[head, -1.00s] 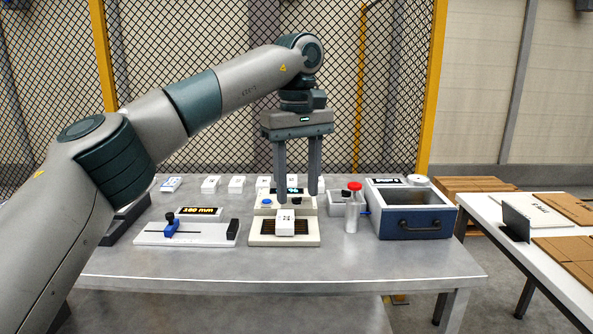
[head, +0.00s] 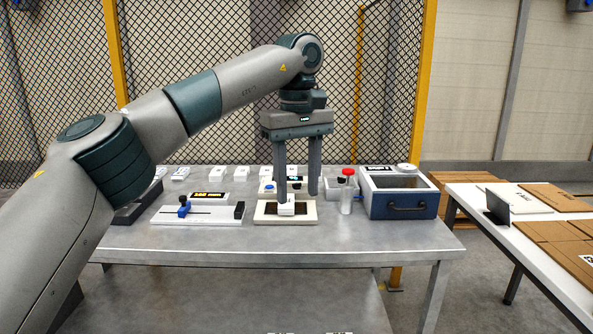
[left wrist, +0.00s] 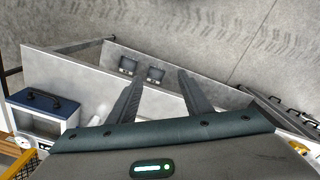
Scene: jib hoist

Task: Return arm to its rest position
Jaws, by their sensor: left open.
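My left arm comes in from the left in the head view, with its elbow bent and its wrist above the table. My left gripper (head: 298,195) points down and is open, with its two long fingers apart. In the picture it overlaps a cream device (head: 270,220) that bears a small white block (head: 287,206). I see nothing between the fingers. The fingers (left wrist: 155,95) also show apart and empty in the left wrist view. My right gripper is not in view.
The grey table (head: 200,238) holds a slide gauge (head: 200,214), a red-capped bottle (head: 347,190), a blue box (head: 402,205) with a handle and a back row of small white blocks. A white table (head: 475,207) with cardboard stands at the right. A mesh fence (head: 200,60) rises behind.

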